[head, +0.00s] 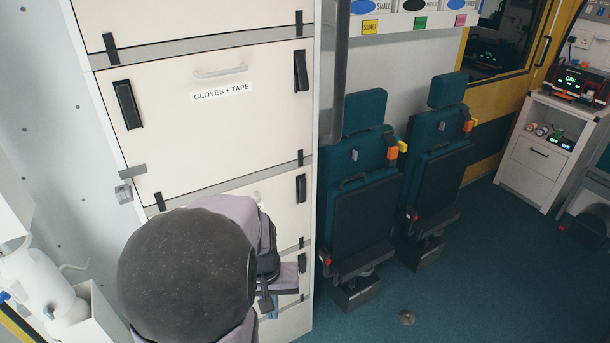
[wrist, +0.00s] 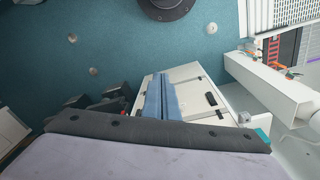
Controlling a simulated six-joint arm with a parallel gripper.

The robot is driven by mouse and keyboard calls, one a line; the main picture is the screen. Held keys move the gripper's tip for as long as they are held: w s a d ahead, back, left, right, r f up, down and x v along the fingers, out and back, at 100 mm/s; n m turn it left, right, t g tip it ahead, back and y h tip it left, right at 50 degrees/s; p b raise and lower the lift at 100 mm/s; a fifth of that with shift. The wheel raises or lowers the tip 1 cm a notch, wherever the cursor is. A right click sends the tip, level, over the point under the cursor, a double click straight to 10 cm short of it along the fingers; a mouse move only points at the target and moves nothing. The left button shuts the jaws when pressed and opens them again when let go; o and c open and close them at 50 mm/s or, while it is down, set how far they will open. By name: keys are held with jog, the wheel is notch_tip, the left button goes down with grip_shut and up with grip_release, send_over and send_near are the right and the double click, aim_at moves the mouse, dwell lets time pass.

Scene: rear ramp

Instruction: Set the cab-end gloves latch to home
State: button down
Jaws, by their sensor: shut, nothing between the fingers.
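The white panel labelled GLOVES + TAPE (head: 215,125) is closed in the head view, with a pale handle at its top. A black latch (head: 127,105) sits at its upper left and another black latch (head: 301,71) at its upper right. Both lie roughly along the panel's side edges; I cannot tell which is the cab-end one. My gripper (wrist: 160,82) shows its blue fingers together and empty in the wrist view. In the head view, it is low, below the panel and mostly hidden by my arm. It is clear of both upper latches.
Other white panels with black latches lie above and below, the lower ones partly hidden by my arm. Two teal fold-up seats (head: 360,190) stand right of the cabinet. A grey bracket (head: 131,171) is on the cabinet's left edge. The floor (head: 480,270) at right is mostly clear.

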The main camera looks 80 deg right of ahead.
aim_at(303, 72)
jog(key=s+d+r+m+h, duration=0.1)
jog(key=s+d+r+h, duration=0.25)
jog(key=d, duration=0.45)
jog(key=s+d+r+m+h, duration=0.1)
jog(key=s+d+r+h, duration=0.1)
jog(key=s+d+r, duration=0.45)
jog(key=s+d+r+m+h, duration=0.1)
jog(key=s+d+r+h, duration=0.15)
jog(key=d, duration=0.65)
jog(key=w+d+r+t+h, duration=0.1)
jog(key=r+h, duration=0.3)
jog(key=r, duration=0.5)
jog(key=w+d+r+t+h, duration=0.2)
jog(key=w+d+r+h, duration=0.1)
jog(key=r, duration=0.6)
jog(key=w+d+r+n+t+h, duration=0.1)
jog(key=w+d+r+h, duration=0.2)
jog(key=r, duration=0.6)
jog(key=shift+w+d+t+h, duration=0.25)
jog(key=shift+d+t+h, duration=0.1)
jog(key=shift+h, duration=0.45)
jog(key=shift+w+d+f, duration=0.1)
jog(key=shift+f, duration=0.05)
jog(key=w+d+f, duration=0.2)
jog(key=w+d, duration=0.3)
jog(key=shift+w+d+f+b, duration=0.3)
jog(key=shift+w+d, duration=0.05)
jog(key=shift+d, duration=0.05)
jog(key=shift+f, duration=0.1)
